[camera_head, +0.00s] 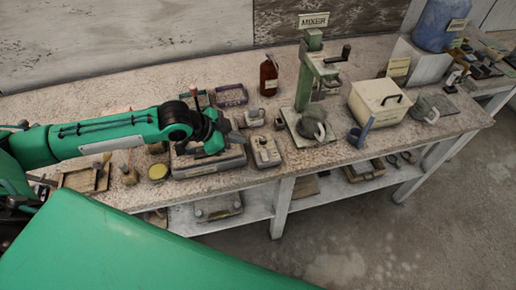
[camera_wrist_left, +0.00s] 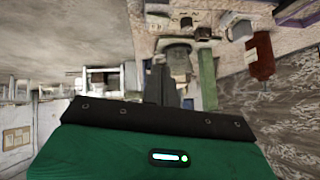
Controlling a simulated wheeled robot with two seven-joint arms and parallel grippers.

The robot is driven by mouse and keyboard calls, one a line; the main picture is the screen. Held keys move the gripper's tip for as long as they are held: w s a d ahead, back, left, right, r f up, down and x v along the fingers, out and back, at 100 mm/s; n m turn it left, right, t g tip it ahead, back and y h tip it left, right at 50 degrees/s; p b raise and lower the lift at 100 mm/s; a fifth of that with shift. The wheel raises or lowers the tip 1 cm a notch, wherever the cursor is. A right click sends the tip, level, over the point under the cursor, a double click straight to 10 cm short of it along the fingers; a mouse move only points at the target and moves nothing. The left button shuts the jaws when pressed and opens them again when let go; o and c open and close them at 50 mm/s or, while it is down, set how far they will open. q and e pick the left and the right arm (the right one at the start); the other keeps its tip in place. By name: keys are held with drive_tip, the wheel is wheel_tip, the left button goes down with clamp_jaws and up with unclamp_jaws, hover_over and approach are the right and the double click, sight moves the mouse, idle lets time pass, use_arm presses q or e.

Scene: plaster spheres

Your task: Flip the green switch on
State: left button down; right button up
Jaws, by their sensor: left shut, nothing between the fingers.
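My left gripper (camera_head: 236,137) is shut and empty, above the bench just left of a small pale switch box (camera_head: 265,152). The gap between them is hard to judge. That box has a small dark raised part on top. Another small pale box (camera_head: 254,118) stands behind it. I cannot make out a green switch lever on either box, or which way a lever points. In the left wrist view my grey fingers (camera_wrist_left: 163,85) show over the dark plate, with small box-like things beyond them. My right gripper is in neither view.
A green mixer stand (camera_head: 307,78) with a crank stands right of the boxes. A brown bottle (camera_head: 269,75) stands behind them. A grey tray (camera_head: 208,165) lies under my left arm.

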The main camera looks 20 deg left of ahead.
use_arm(q)
drive_tip(key=p, duration=0.3)
hover_over(266, 152)
drive_tip(key=s+a, duration=0.1)
drive_tip(key=s, duration=0.2)
drive_tip(key=f, duration=0.6)
drive_tip(key=shift+w+a+f, duration=0.15)
drive_tip(key=shift+w+f, duration=0.05)
drive_tip(key=shift+w, duration=0.05)
drive_tip(key=shift+w+a+f, duration=0.1)
drive_tip(key=shift+a+f, duration=0.05)
drive_tip(key=shift+f, duration=0.5)
drive_tip(key=shift+w+a+f, duration=0.1)
drive_tip(key=shift+f, duration=0.5)
drive_tip(key=shift+a+f+p, duration=0.15)
drive_tip(key=shift+f+p, duration=0.15)
drive_tip(key=shift+f, duration=0.4)
drive_tip(key=shift+f, duration=0.1)
